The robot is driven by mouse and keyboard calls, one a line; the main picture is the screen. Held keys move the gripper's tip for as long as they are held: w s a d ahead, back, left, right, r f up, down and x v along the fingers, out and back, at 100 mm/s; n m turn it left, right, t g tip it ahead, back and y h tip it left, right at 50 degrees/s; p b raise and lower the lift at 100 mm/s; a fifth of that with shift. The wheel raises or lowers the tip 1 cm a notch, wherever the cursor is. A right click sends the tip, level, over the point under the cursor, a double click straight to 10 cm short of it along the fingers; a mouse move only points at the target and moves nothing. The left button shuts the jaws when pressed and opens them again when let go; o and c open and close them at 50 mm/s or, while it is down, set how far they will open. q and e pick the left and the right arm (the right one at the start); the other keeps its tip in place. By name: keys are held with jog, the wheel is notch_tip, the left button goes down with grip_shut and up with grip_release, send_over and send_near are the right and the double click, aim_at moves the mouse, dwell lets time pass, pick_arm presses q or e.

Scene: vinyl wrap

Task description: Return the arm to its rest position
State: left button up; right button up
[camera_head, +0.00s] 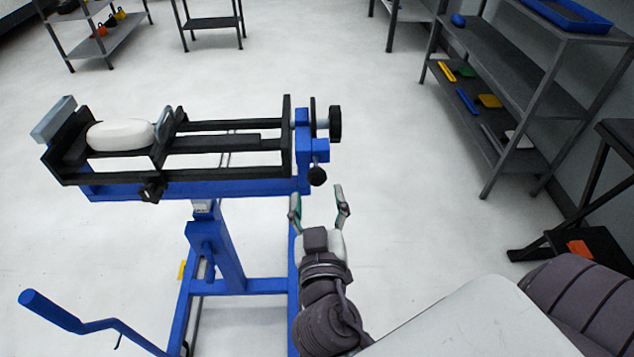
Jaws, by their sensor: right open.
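My right gripper (319,208) is in the camera_head view, right of centre and low. Its two fingers are spread, with nothing between them. It stands just below the right end of a blue and black stand (190,190), apart from the black knobs as far as I can tell. The arm behind it reaches up from the bottom of the view. A white rounded object (120,134) lies in the left end of the stand's black frame. My left gripper is not in view.
A grey shelf (500,85) with a blue tray (565,14) and several coloured tools stands at the right. A black stand (575,240) is at the right edge. More shelves (110,40) are at the back. The light floor between is clear.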

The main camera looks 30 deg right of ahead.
jog(key=shift+v, duration=0.9)
jog(key=a+f+n+g+y+p, duration=0.1)
jog(key=a+f+n+g+y, duration=0.25)
jog(key=f, duration=1.15)
jog(key=a+f+n+g+y+p, duration=0.1)
jog(key=a+f+n+g+y, duration=0.2)
jog(key=f, duration=1.3)
jog(key=s+d+f+g+y+p, duration=0.1)
jog(key=s+f+g, duration=0.1)
jog(key=s+f, duration=0.45)
jog(key=s+d+f+g, duration=0.15)
jog(key=s+f, duration=0.25)
jog(key=f, duration=0.5)
jog(key=s+d+f+g+p, duration=0.1)
jog(key=s+d+f, duration=0.3)
jog(key=s, duration=0.6)
jog(key=s+d+f+m+g, duration=0.1)
jog(key=s+d+f+g, duration=0.3)
jog(key=s+f, duration=0.3)
jog(key=s, duration=0.3)
jog(key=shift+s+d+f+p, duration=0.2)
jog(key=shift+s+d+p, duration=0.1)
jog(key=shift+p, duration=0.1)
